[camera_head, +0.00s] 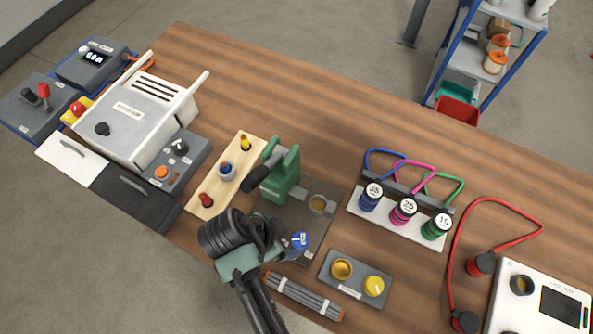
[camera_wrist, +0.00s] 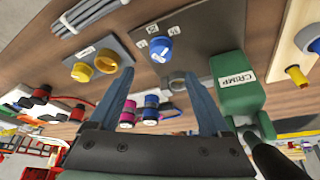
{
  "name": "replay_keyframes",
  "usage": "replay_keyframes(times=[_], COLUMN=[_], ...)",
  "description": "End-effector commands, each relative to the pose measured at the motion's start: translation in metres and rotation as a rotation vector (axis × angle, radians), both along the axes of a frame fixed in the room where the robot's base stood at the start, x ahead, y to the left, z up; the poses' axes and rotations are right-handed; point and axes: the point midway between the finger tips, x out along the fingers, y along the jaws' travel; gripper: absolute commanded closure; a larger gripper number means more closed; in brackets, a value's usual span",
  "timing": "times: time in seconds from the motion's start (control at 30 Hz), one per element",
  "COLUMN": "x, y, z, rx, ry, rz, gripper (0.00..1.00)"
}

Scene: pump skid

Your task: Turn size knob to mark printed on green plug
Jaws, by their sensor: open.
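The blue size knob (camera_head: 300,240) sits on the dark base plate (camera_head: 318,226) of the green crimp press (camera_head: 279,174). It also shows in the wrist view (camera_wrist: 161,49), with small white labels around it that I cannot read surely and a pale mark on its face. The green plug (camera_head: 436,226) stands at the right of the white plug rack and its top reads 10. My gripper (camera_wrist: 160,75) is open and empty, with the knob beyond its fingertips and apart from them.
Blue and magenta plugs (camera_head: 404,211) marked 35 and 25 stand beside the green one. A wooden tray (camera_head: 222,197) is left of the press.

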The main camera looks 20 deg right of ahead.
Motion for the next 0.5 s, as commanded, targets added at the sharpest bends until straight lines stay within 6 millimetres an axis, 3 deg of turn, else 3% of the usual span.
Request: replay_keyframes(times=[0.2,0.5], x=[0.002,0.005], y=[-0.018,-0.033], z=[-0.043,-0.081], rx=[0.001,0.0], ry=[0.003,0.0], rz=[-0.001,0.0], gripper=[0.18,0.18])
